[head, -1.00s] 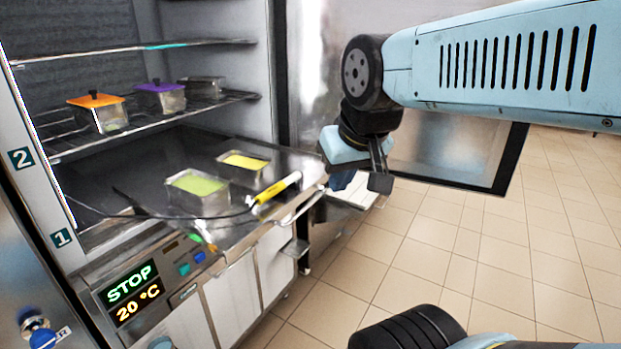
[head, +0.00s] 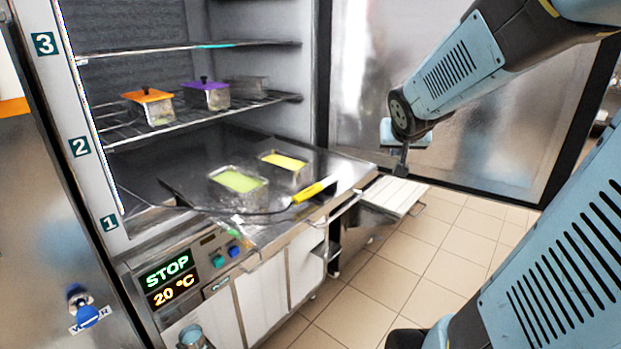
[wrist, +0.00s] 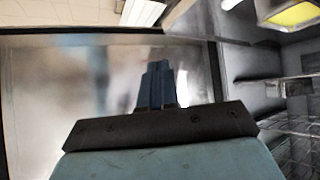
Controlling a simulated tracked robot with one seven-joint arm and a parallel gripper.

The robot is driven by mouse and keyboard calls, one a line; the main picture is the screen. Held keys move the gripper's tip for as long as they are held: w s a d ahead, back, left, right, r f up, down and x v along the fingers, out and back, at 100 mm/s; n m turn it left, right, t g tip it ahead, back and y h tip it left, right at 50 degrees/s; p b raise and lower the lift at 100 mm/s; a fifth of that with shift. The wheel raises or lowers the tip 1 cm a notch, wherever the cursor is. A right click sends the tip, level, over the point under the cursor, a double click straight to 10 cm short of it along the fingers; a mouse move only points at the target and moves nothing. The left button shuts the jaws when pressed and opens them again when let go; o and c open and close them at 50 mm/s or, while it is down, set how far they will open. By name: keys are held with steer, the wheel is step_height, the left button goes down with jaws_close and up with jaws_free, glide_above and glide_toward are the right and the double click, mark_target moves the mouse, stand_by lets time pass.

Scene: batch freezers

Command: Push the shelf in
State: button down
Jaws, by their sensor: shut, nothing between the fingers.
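Wire shelves cross the open freezer cabinet: a middle shelf (head: 190,125) and an upper shelf (head: 150,51). Below them, a flat dark metal surface (head: 335,166) reaches out past the cabinet opening. I cannot tell whether it is a shelf or a worktop. My gripper (head: 402,166) is right of the surface's right end, apart from the wire shelves. In the wrist view, its blue fingers (wrist: 157,86) are together and empty, with the middle shelf (wrist: 290,125) at the right edge.
Green (head: 240,181) and yellow (head: 285,162) tubs and a yellow-handled probe (head: 315,191) lie on the surface. Orange-lidded (head: 150,105) and purple-lidded (head: 207,93) tubs stand on the middle shelf. A white slatted panel (head: 395,194) is below my gripper. Tiled floor is clear in front.

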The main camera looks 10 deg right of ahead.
mark_target(358, 186)
steer(key=w+d+f+m+t+y, duration=0.2)
steer(key=w+d+f+t+y, duration=0.15)
steer(key=w+d+f, duration=0.6)
steer(key=s+f+m+t+y, duration=0.2)
steer(key=s+f+m+y, duration=0.35)
steer(key=f+y, duration=0.55)
steer(key=shift+n, duration=0.35)
steer(key=x, duration=1.3)
steer(key=shift+w+a+r, duration=0.2)
steer(key=shift+w, duration=0.15)
